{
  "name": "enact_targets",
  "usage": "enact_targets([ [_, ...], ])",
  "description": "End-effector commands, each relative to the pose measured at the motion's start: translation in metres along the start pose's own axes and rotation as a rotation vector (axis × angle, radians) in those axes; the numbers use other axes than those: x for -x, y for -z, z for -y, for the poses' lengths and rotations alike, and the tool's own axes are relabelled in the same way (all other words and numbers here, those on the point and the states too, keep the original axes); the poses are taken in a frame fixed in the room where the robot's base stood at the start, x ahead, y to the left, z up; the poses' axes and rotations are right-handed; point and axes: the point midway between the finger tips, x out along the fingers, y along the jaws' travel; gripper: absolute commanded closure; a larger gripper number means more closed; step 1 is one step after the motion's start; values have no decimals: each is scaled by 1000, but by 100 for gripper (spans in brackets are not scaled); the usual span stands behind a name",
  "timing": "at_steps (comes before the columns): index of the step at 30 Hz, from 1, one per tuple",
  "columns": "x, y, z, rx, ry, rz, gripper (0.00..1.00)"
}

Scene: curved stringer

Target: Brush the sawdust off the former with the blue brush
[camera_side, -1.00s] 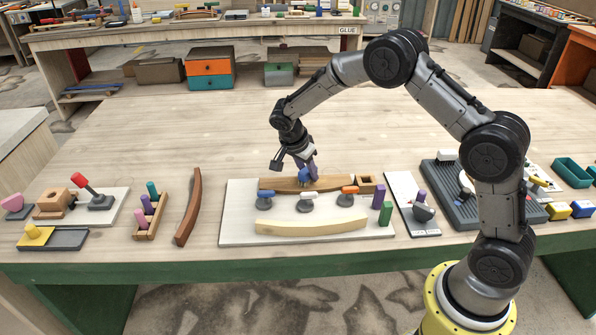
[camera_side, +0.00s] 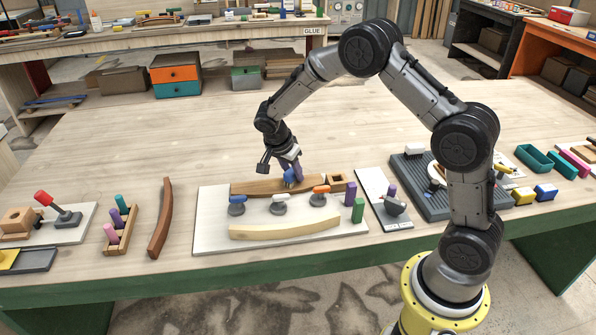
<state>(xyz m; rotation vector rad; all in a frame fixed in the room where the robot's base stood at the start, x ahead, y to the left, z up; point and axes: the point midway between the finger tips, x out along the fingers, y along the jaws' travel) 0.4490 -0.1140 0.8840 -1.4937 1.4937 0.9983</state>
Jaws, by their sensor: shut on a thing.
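A long brown wooden block (camera_side: 262,187) lies along the back of a white board (camera_side: 212,222); a pale curved wooden piece (camera_side: 285,225) lies along its front. I cannot tell for certain which of the two is the former. My gripper (camera_side: 291,172) points down over the middle of the brown block. It is shut on a small blue thing, seemingly the blue brush (camera_side: 289,176), low at the block's top. Whether the brush touches the wood is unclear. The fingertips are partly hidden, and no sawdust can be made out at this size.
Knobs with blue (camera_side: 237,199), white (camera_side: 279,197) and orange (camera_side: 320,190) tops stand between the two wooden pieces. Green (camera_side: 358,210) and purple blocks stand at the board's right end. A dark curved strip (camera_side: 161,217) lies left of the board. The table behind is clear.

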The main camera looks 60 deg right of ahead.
Motion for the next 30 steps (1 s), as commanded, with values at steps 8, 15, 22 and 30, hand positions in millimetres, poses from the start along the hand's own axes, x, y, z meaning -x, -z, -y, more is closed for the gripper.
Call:
enact_targets([
  [8, 6, -18, 19, 1, 1, 1, 100],
  [15, 12, -32, 34, 1, 0, 2, 100],
  [22, 18, -46, 49, 1, 1, 1, 100],
  [30, 25, -62, 66, 1, 2, 2, 100],
])
